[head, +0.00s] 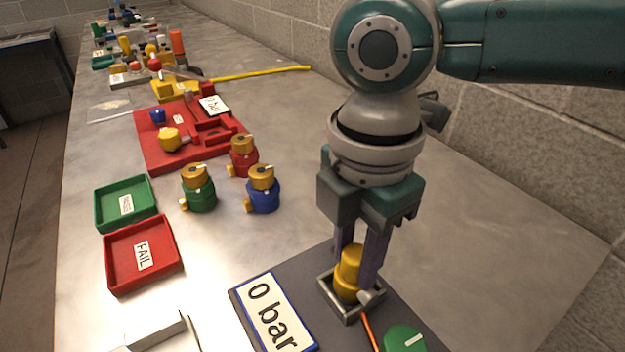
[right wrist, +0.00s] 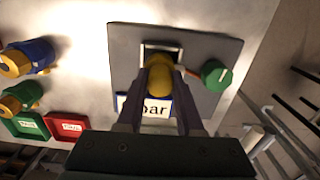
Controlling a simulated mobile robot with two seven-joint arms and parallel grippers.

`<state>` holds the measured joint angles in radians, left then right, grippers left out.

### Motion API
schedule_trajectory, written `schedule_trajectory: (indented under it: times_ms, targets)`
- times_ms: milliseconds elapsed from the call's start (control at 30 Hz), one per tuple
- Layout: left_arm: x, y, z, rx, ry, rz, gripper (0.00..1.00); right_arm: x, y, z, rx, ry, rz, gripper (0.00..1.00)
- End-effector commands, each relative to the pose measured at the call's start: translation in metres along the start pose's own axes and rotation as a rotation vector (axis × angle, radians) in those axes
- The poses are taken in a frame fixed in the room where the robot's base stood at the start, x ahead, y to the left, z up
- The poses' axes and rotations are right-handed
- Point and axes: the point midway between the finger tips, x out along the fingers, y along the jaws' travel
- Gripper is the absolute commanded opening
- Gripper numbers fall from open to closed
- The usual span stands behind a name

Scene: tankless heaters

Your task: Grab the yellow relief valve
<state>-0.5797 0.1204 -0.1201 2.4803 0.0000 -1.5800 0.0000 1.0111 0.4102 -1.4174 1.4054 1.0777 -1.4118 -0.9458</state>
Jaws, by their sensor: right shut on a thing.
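The yellow relief valve (head: 349,270) stands at the small square metal holder (head: 324,283) on the dark test plate. My right gripper (head: 358,264) reaches down from above, its two purple fingers shut on the valve from both sides. The right wrist view also shows the yellow valve (right wrist: 160,82) between the fingers. I cannot tell whether its base still rests in the holder. My left gripper is not in view.
The plate carries a "0 bar" display (head: 274,314) and a green knob (head: 403,340). Green (head: 199,194), blue (head: 263,193) and red (head: 242,160) valves stand to the left. A green tray (head: 101,214) and a red FAIL tray (head: 114,280) lie further left. A brick wall bounds the right.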

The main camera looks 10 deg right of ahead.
Motion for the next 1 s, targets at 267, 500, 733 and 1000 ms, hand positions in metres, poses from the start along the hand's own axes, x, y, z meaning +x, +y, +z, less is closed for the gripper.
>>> schedule_trajectory:
  times_ms: [267, 500, 733, 1000]
  targets:
    - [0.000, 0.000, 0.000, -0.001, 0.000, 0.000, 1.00, 0.000, 0.000, 0.000, 0.000, 0.000, 0.000, 0.00]
    - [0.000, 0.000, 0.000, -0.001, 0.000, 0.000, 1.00, -0.001, 0.000, 0.000, 0.000, 0.000, 0.001, 0.00]
    - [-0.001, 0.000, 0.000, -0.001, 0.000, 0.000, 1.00, -0.004, 0.000, 0.000, 0.000, 0.000, 0.001, 0.00]
    - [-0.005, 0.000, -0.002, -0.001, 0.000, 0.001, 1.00, -0.042, 0.001, 0.000, -0.001, 0.001, 0.005, 0.00]
